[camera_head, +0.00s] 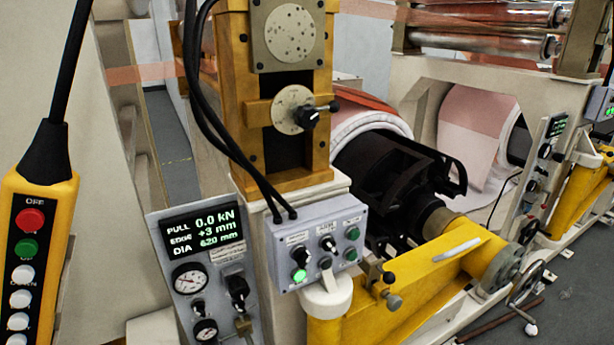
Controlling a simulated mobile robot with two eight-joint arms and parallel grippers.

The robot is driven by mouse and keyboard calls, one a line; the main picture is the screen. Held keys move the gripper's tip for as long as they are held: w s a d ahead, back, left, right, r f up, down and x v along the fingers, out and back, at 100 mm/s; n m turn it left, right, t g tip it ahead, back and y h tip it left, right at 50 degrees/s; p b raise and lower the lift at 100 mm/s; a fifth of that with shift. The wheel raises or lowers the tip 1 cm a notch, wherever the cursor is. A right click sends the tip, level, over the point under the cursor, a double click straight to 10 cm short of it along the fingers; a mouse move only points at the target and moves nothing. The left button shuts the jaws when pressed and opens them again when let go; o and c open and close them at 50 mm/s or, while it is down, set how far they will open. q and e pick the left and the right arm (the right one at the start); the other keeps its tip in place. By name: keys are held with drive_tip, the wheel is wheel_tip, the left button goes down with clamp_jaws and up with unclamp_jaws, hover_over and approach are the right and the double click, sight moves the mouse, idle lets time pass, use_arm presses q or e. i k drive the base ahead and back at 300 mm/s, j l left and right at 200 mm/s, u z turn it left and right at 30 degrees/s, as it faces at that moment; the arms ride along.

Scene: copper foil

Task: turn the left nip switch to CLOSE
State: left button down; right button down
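A grey control box (272,259) is mounted on the machine's column in the middle of the head view. It carries a black selector switch (300,254) on its left side, with a lit green lamp (299,275) below. A second black selector switch (328,243) sits to the right of it. The labels are too small to read, so I cannot tell which switch is the left nip switch or which setting it points to. Neither of my grippers is in view.
A gauge panel (168,262) reading 0.0 kN stands left of the box. A yellow pendant (50,225) hangs at the far left. Black cables (222,140) run down to the box's top. A yellow arm (405,280) and black chuck (395,180) lie to the right.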

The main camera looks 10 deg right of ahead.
sight(302, 256)
drive_tip(key=l+u, duration=0.2)
drive_tip(key=u, duration=0.2)
drive_tip(key=l+u, duration=0.2)
drive_tip(key=u, duration=0.15)
drive_tip(key=l+u, duration=0.2)
drive_tip(key=l, duration=0.35)
drive_tip(key=k+l+u, duration=0.15)
drive_tip(key=l, duration=0.35)
drive_tip(key=k+l, duration=0.1)
drive_tip(key=l, duration=0.35)
drive_tip(key=k+l, duration=0.1)
drive_tip(key=l, duration=0.4)
drive_tip(key=u, duration=0.05)
